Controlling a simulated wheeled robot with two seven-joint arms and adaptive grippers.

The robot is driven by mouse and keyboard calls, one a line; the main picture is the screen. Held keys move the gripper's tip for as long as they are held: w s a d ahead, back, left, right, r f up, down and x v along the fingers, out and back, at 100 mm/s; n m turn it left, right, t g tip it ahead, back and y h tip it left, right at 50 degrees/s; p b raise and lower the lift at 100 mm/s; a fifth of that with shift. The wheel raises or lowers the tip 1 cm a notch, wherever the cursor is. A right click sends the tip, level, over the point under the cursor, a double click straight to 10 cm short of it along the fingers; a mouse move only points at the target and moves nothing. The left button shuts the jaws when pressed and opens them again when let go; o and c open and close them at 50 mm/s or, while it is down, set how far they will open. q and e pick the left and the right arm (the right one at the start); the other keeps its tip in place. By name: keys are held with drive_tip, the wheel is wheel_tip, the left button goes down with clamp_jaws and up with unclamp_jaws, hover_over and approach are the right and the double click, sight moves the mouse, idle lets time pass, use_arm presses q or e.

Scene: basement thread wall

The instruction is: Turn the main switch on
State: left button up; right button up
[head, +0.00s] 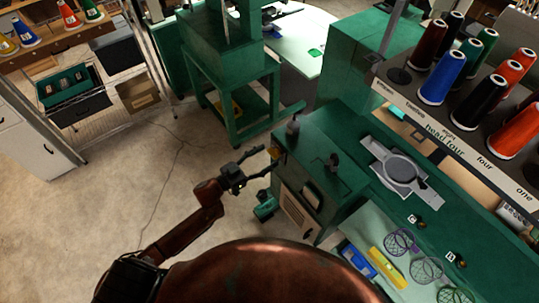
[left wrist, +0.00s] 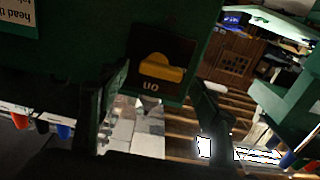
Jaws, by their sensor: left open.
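The main switch, a yellow knob (left wrist: 160,69) on a dark plate (left wrist: 183,48), is in the upper middle of the left wrist view. That view looks upside down. The knob lies roughly crosswise, with small white lettering just below it. In the head view the knob (head: 275,152) shows small on the near left end of the green cabinet (head: 325,150). My left gripper (head: 266,160) is open and empty, with its fingers pointing at the switch. In the left wrist view the fingers (left wrist: 162,98) stand apart on either side of the knob, and no contact shows. My right gripper is not in view.
A rack of thread cones (head: 480,100) stands over the cabinet's right part. A grey round fixture (head: 400,170) sits on the cabinet top. A green machine stand (head: 232,85) is behind, and a wire shelf (head: 110,75) is at left. The floor (head: 110,185) left of my arm is clear.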

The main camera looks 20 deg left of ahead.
use_arm(q)
drive_tip(key=shift+x, duration=0.9)
drive_tip(key=shift+c, duration=0.3)
drive_tip(key=c, duration=1.1)
